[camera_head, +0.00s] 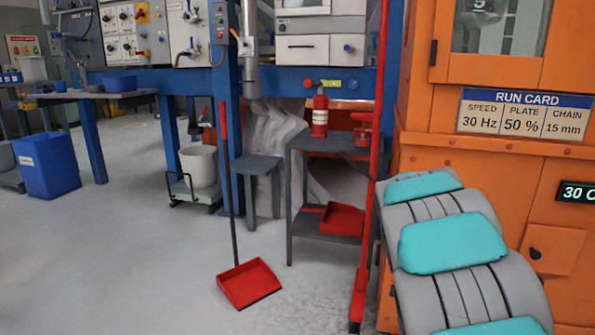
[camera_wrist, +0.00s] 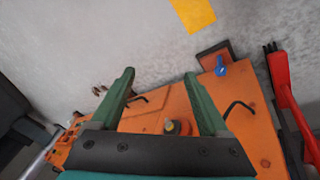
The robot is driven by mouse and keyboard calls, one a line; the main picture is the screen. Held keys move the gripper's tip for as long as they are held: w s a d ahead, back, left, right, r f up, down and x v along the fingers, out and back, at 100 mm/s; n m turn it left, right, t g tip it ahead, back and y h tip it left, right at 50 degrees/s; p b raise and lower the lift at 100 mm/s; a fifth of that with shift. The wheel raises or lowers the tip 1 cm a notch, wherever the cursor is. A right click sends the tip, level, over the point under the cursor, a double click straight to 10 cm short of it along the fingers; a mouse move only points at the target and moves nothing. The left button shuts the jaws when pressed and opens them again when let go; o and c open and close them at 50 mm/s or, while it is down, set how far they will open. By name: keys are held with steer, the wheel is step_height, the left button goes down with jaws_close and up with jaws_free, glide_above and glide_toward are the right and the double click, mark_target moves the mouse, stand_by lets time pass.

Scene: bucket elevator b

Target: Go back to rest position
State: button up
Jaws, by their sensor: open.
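My gripper (camera_wrist: 159,74) shows in the wrist view with its two green fingers spread apart and nothing between them. Beyond and below the fingers is an orange machine body (camera_wrist: 148,112) with black handles, a small yellow-and-dark knob (camera_wrist: 178,127) and a blue valve handle (camera_wrist: 220,67) on a dark plate. How far the fingers are from it I cannot tell. In the head view my grey and teal arm fills the lower right, and the gripper itself is out of that view.
The orange cabinet with a run card (camera_head: 525,114) stands close on the right. A red pole (camera_head: 371,180) stands beside my arm. A red dustpan (camera_head: 248,284) lies on the floor. A dark shelf stand (camera_head: 325,145) holds a fire extinguisher (camera_head: 320,112).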

steer(key=s+a+r+n+y, duration=0.1)
steer(key=s+a+n, duration=0.35)
steer(key=s, duration=0.65)
steer(key=s+a+r+n+y, duration=0.1)
steer(key=s+a+n+y, duration=0.15)
steer(key=s+a, duration=0.6)
steer(key=s+a+r+n+y, duration=0.15)
steer(key=s+n, duration=0.25)
steer(key=s, duration=0.9)
step_height(320, 180, up, 14)
steer(key=h+p, duration=0.1)
steer(key=p, duration=1.3)
steer(key=shift+a+f+g, duration=0.2)
steer(key=shift+a+g, duration=0.2)
steer(key=shift+a, duration=0.05)
steer(key=shift+c, duration=0.2)
